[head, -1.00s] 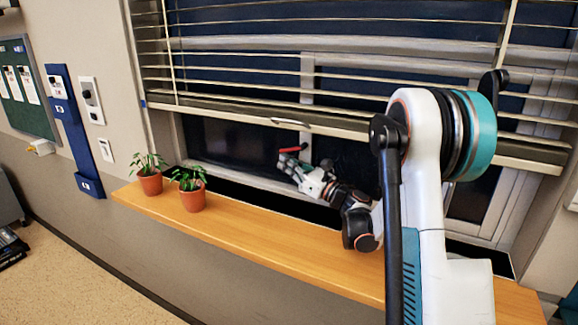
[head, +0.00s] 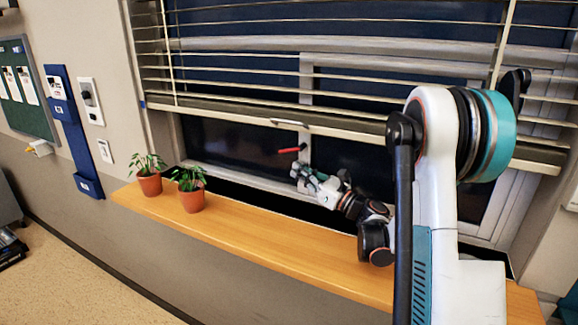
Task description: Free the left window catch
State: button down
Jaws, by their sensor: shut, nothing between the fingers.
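The window catch with a red handle (head: 291,149) is on the window frame, below the lower edge of the blind. Its handle points to the left and lies near level, with the left end slightly lower. My gripper (head: 297,173) is shut and empty, a little below the red handle and apart from it. The window (head: 225,143) behind is dark, and its sash looks shut. My arm covers part of the right side of the window.
A slatted blind (head: 330,125) hangs across the upper window, its bottom rail just above the catch. Two potted plants (head: 150,184) (head: 191,199) stand at the left of the wooden sill (head: 260,240). The sill between the plants and my arm is clear.

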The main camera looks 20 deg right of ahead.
jog(key=v, duration=0.6)
jog(key=shift+f, duration=0.2)
jog(key=shift+s, duration=0.15)
